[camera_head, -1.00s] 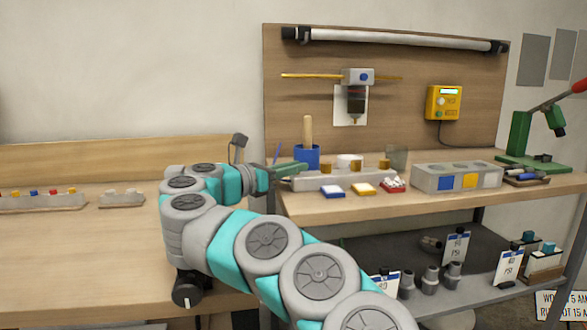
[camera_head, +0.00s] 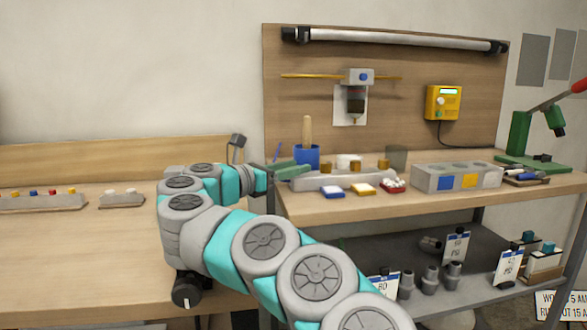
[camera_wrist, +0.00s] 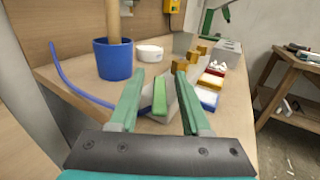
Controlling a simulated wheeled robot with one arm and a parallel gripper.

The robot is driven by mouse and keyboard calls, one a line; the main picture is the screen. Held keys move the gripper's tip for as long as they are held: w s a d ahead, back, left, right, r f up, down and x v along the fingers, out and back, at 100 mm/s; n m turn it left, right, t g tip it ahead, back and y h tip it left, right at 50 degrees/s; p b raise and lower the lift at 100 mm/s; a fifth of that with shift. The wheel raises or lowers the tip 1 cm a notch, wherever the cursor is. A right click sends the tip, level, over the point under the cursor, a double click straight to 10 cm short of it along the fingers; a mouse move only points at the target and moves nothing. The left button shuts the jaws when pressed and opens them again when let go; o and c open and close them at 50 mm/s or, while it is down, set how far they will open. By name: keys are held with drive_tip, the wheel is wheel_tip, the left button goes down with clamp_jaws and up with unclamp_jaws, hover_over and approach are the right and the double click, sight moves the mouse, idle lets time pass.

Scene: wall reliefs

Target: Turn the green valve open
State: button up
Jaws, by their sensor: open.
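In the wrist view, a green bar-shaped handle (camera_wrist: 160,97), which I take to be the green valve's, lies along the near end of a long grey block (camera_wrist: 180,98). My gripper (camera_wrist: 160,76) is open, with one green finger to the left of the handle and one to the right. Gaps show on both sides, so neither finger appears to touch it. In the head view, my gripper (camera_head: 293,168) is at the left end of the grey block (camera_head: 345,179). There I cannot separate the handle from my green fingers.
A blue cup (camera_wrist: 114,60) with a wooden handle, a blue tube (camera_wrist: 75,88) and a white bowl (camera_wrist: 149,53) stand left of the block. Brass cubes (camera_wrist: 192,57) sit along it. Blue, yellow and red trays (camera_wrist: 210,80) lie to its right.

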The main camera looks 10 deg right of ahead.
drive_tip(key=b+v, duration=0.3)
drive_tip(key=v, duration=0.4)
drive_tip(key=shift+a+b, duration=0.25)
drive_tip(key=shift+b, duration=0.05)
drive_tip(key=shift+s, duration=0.15)
